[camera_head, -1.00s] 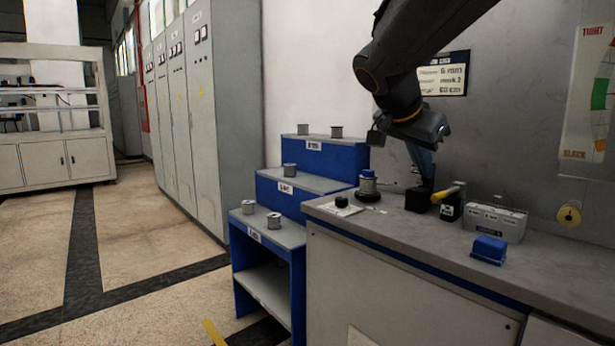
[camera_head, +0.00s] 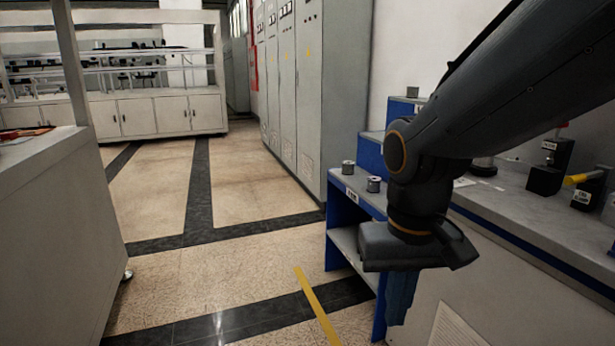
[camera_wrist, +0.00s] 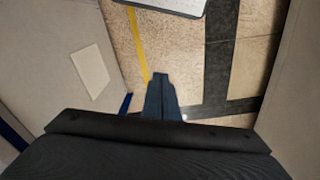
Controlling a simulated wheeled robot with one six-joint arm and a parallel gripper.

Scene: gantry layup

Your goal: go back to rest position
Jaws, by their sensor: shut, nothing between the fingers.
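My gripper (camera_head: 400,298) hangs pointing down at the end of my dark arm, in front of the blue stepped rack and the bench side in the head view. In the wrist view my gripper (camera_wrist: 160,78) shows its blue fingers together, with nothing between them, above the speckled floor. The arm hides part of the rack and the bench's near end.
The blue stepped rack (camera_head: 345,186) bears small spools (camera_head: 348,168). The grey bench (camera_head: 520,205) runs along the right, with a black block (camera_head: 545,178) on it. A grey counter (camera_head: 45,230) stands at left. Open floor (camera_head: 245,250) lies between, with cabinets (camera_head: 300,90) behind.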

